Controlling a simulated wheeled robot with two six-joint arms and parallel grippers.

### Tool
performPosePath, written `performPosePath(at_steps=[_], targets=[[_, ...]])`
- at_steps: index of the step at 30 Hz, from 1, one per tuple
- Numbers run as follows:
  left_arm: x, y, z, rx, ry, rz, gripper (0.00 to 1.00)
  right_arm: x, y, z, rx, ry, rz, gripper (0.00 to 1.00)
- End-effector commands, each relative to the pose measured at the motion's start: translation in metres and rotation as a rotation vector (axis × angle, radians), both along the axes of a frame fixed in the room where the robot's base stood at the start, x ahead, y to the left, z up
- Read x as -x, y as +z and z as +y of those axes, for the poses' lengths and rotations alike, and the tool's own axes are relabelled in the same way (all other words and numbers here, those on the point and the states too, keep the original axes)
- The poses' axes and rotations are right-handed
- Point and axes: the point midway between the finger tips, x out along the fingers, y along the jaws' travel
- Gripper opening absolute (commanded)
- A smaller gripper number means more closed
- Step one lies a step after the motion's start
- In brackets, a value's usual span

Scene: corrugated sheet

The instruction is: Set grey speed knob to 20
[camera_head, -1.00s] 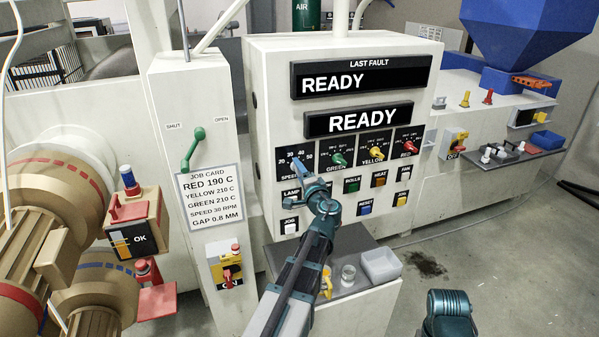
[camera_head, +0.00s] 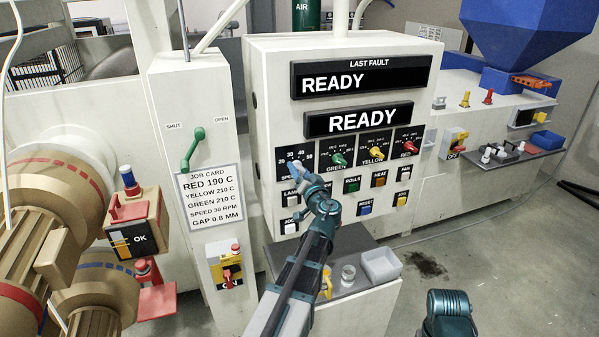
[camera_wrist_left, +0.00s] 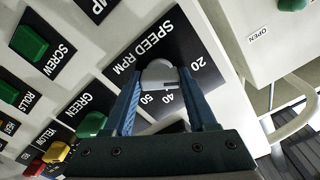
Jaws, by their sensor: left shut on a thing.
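The grey speed knob (camera_wrist_left: 157,73) sits on the black SPEED RPM plate (camera_wrist_left: 151,48) in the left wrist view. My left gripper (camera_wrist_left: 160,82) is shut on it, with a blue finger on each side. The figures 20, 40 and 50 show around the knob; 30 is not visible there. A short pale mark shows at the knob's lower right, but I cannot read its exact setting. In the head view the speed dial (camera_head: 282,158) is at the panel's left, with my left gripper (camera_head: 297,168) in front, partly hiding the knob.
Green (camera_head: 338,158), yellow (camera_head: 376,153) and red (camera_head: 409,147) knobs stand to the right of the speed dial. Several push buttons lie below. The job card (camera_head: 210,198) reads SPEED 30 RPM. A grey shelf (camera_head: 335,262) with a small white bin (camera_head: 381,265) is below.

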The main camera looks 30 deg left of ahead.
Motion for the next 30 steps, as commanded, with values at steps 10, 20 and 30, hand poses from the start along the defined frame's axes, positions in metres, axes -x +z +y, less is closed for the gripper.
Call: performPosePath(at_steps=[10,20,30], targets=[[0.0012,-0.0012,-0.0007,0.052,-0.001,-0.057,0.02,0.0000,-0.0006,0.0000,0.000,0.000,0.000,0.00],[0.0011,-0.0013,-0.0007,0.057,0.000,-0.061,0.02,0.0000,-0.0006,0.0000,0.000,0.000,0.000,0.00],[0.0006,-0.0007,-0.0004,0.053,0.000,-0.060,0.88,0.0000,-0.0003,0.0000,0.000,0.000,0.000,0.00]])
